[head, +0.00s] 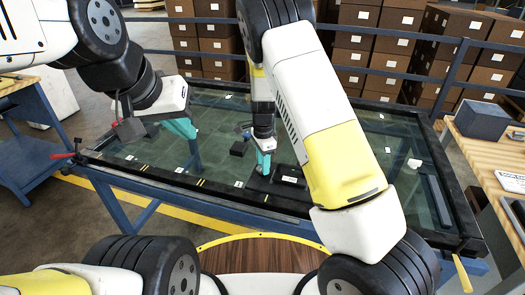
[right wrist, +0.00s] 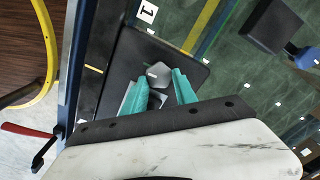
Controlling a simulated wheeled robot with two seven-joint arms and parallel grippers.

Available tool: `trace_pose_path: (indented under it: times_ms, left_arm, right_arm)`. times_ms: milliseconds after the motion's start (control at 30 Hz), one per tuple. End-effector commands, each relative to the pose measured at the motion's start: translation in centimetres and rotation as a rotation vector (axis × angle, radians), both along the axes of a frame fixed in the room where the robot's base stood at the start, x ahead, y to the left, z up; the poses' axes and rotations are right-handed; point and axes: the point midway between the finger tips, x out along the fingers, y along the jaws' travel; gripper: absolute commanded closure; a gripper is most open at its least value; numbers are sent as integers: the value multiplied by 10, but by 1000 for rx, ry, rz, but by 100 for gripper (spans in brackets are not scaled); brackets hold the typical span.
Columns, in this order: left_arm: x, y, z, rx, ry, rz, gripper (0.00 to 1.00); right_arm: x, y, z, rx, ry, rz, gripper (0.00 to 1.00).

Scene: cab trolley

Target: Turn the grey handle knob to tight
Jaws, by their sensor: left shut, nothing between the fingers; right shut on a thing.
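The grey knob (right wrist: 158,74) is a small faceted piece on a black plate (right wrist: 190,48) in the right wrist view. My right gripper (right wrist: 164,84) is shut on it, with a teal finger on each side. In the head view, my right gripper (head: 263,167) points down at the black plate (head: 275,187), which lies on the glass near the front edge of the trolley; the knob is hidden there. My left gripper (head: 186,130) is shut and empty above the glass at the left. The knob's markings cannot be read.
A dark block with a blue part (head: 240,147) sits on the glass left of my right gripper. A red-handled clamp (head: 62,156) is at the trolley's left corner. A long dark bar (head: 436,200) lies at the right. Boxes (head: 370,60) stand behind a blue railing.

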Motion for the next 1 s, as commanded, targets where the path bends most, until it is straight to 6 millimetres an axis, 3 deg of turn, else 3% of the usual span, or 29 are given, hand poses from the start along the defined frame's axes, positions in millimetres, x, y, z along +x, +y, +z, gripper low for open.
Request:
trace_pose_path:
  times_ms: [700, 733, 800, 833, 1000]
  left_arm:
    - [0, 0, 0, 0, 0, 0, 100]
    - [0, 0, 0, 0, 0, 0, 100]
    - [0, 0, 0, 0, 0, 0, 100]
    - [0, 0, 0, 0, 0, 0, 100]
    - [0, 0, 0, 0, 0, 0, 100]
  right_arm:
    - [0, 1, 0, 2, -2, -77, 100]
    - [0, 1, 0, 2, -2, -77, 62]
    - [0, 0, 0, 2, -2, -77, 49]
    - [0, 0, 0, 2, -2, -77, 44]
    - [0, 0, 0, 0, -1, -75, 44]
